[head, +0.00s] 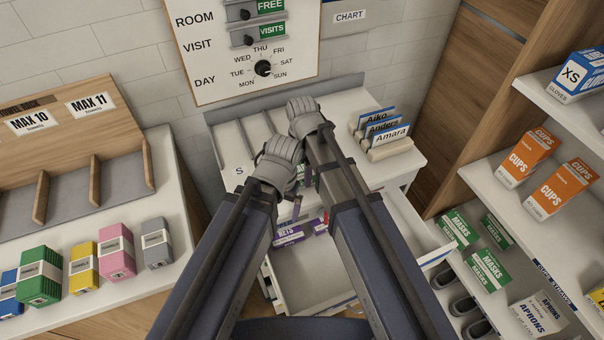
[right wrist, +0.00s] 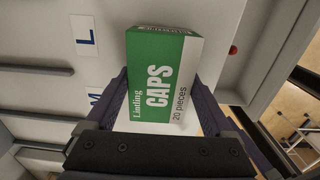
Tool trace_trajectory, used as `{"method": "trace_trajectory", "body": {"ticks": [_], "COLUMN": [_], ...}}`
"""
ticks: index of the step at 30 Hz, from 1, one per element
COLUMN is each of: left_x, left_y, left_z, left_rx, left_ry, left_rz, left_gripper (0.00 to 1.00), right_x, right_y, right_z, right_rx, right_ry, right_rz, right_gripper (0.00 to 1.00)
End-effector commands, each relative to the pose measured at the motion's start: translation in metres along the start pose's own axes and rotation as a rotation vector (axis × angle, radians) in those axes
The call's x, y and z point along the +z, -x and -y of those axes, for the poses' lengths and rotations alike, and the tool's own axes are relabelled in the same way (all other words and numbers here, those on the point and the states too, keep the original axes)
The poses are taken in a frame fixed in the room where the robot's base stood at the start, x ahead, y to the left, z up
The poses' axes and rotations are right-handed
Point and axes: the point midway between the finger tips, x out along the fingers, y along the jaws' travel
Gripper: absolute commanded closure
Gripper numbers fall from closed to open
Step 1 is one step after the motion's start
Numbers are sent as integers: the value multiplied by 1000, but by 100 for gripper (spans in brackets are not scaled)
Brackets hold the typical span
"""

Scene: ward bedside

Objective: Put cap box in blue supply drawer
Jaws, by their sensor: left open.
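The green-and-white cap box (right wrist: 165,78) fills the middle of the right wrist view, between the two fingers of my right gripper (right wrist: 163,92), which sit close against its sides. In the head view my right gripper is mostly hidden by its arm, and the cap box cannot be made out. My left gripper (head: 298,206) is open, low beside the right arm, over the cabinet front. An open white drawer (head: 300,283) is below my arms, partly covered by them. A purple nets box (head: 288,236) lies at its far end. I cannot tell which drawer is the blue one.
The cabinet top has dividers, and a card holder (head: 390,150) at its right. Coloured boxes, including a green one (head: 40,275), stand on the left counter. Shelves at right hold orange cups boxes (head: 527,157) and green masks boxes (head: 488,270). A wall board stands behind.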

Motion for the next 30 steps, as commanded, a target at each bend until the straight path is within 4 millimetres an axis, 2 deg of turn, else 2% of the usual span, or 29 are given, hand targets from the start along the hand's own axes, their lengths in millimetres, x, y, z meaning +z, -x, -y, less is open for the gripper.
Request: {"method": "trace_trajectory", "body": {"ticks": [2, 14, 23, 30], "left_x": [0, 0, 0, 1], "left_y": [0, 0, 2, 18], "left_z": [0, 0, 0, 2], "left_rx": [0, 0, 0, 0], "left_ry": [0, 0, 0, -1], "left_rz": [0, 0, 0, 0], "left_gripper": [0, 0, 0, 0], "right_x": [0, 0, 0, 0], "right_y": [0, 0, 2, 18], "right_z": [0, 0, 0, 0], "right_rx": [0, 0, 0, 0], "right_ry": [0, 0, 0, 0], "right_rz": [0, 0, 0, 0], "right_gripper": [25, 70, 70, 70]}}
